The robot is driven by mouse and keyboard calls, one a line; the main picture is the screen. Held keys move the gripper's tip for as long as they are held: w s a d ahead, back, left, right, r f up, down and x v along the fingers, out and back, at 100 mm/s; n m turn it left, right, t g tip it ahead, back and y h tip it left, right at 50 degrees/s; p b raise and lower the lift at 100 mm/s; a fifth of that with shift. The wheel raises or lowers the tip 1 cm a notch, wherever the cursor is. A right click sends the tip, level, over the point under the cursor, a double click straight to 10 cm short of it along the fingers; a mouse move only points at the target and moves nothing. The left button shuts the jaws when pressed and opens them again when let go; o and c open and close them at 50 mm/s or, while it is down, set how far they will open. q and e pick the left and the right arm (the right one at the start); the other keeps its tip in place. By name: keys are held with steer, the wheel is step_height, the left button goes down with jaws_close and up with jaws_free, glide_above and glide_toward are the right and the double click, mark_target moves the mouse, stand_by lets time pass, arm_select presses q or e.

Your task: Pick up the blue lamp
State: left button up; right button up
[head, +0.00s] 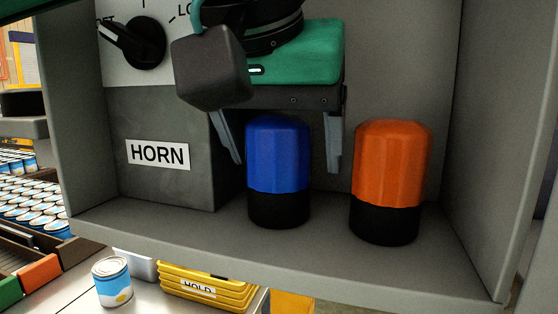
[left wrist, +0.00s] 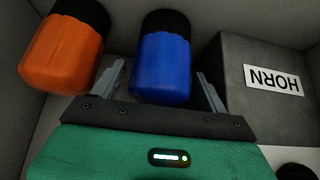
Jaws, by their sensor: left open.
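The blue lamp (head: 278,160), with a black base, stands upright on the shelf of a grey box. It also shows in the left wrist view (left wrist: 162,65). My left gripper (head: 285,157) is above it, pointing down, with its grey fingers open, one on each side of the blue cap. In the left wrist view the left gripper (left wrist: 160,85) has the lamp between its fingers, with a gap visible on each side. No grip on the lamp shows. My right gripper is not in view.
An orange lamp (head: 391,180) with a black base stands close to the right of the gripper. The grey HORN block (head: 160,155) is on the left, below a black knob (head: 139,43). Box walls enclose both sides. A can (head: 112,282) and yellow trays (head: 205,286) are below.

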arm_select(q)
steer(key=shift+s, duration=0.1)
steer(key=c, duration=1.1)
steer(key=shift+r, duration=0.15)
steer(key=shift+r+b, duration=0.55)
steer(key=s+a+b, duration=0.2)
steer(key=s, duration=0.3)
steer(key=s+a+b, duration=0.1)
steer(key=s+b, duration=0.1)
steer(key=s, duration=0.4)
steer(key=s+a+b, duration=0.1)
steer(key=s+a, duration=0.1)
steer(key=s, duration=0.4)
steer(key=shift+s+a+b, duration=0.1)
steer(key=shift+a+b, duration=0.2)
steer(key=shift+b, duration=0.1)
